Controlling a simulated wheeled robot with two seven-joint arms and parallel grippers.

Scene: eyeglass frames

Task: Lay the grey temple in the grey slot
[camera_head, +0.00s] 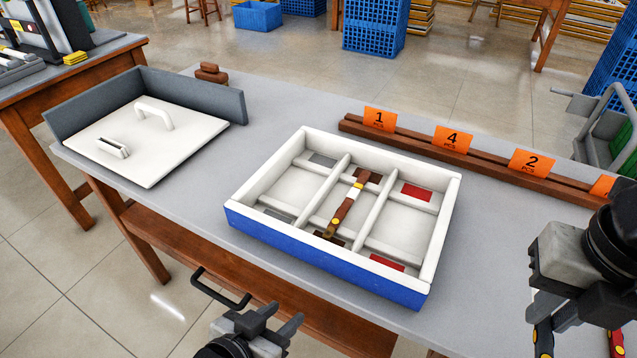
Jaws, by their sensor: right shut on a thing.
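A blue-and-white box (325,264) stands mid-table with three long compartments. The left compartment has grey patches at its ends, such as the grey slot mark (277,214); the right one has red patches. A brown temple (348,204) with white and yellow bands lies in the middle compartment. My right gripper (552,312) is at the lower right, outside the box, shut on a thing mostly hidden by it. My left gripper (279,319) is open and empty before the table's front edge.
A white handled lid (150,165) lies against a grey-walled holder (90,97) at the left. A brown rail (485,163) with orange number cards runs behind the box. A red piece (617,345) with a yellow dot shows at the lower right. Small brown blocks (211,74) sit at the back.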

